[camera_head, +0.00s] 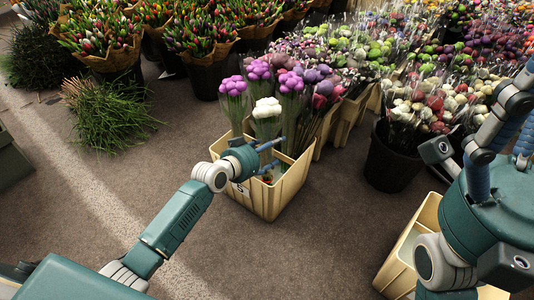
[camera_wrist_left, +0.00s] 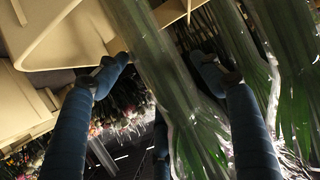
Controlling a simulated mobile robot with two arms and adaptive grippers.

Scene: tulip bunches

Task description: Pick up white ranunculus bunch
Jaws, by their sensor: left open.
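The white ranunculus bunch (camera_head: 267,108) stands upright in a clear sleeve, in a cream crate (camera_head: 287,190) in the head view. Purple bunches stand on either side of it (camera_head: 233,88) (camera_head: 291,84). My left gripper (camera_head: 272,156) is open at the crate's front, low on the white bunch's stems. In the left wrist view its blue fingers (camera_wrist_left: 163,78) are spread on both sides of a sleeved bundle of green stems (camera_wrist_left: 158,65); that bundle's flower heads are out of frame. I cannot tell whether the fingers touch it. My right arm is at the right edge; its jaws are unclear.
More sleeved stems (camera_wrist_left: 294,95) are close right of the left gripper in its wrist view. A black bucket of mixed flowers (camera_head: 392,162) stands right of the crate, and another cream crate (camera_head: 398,270) lies below my right arm.

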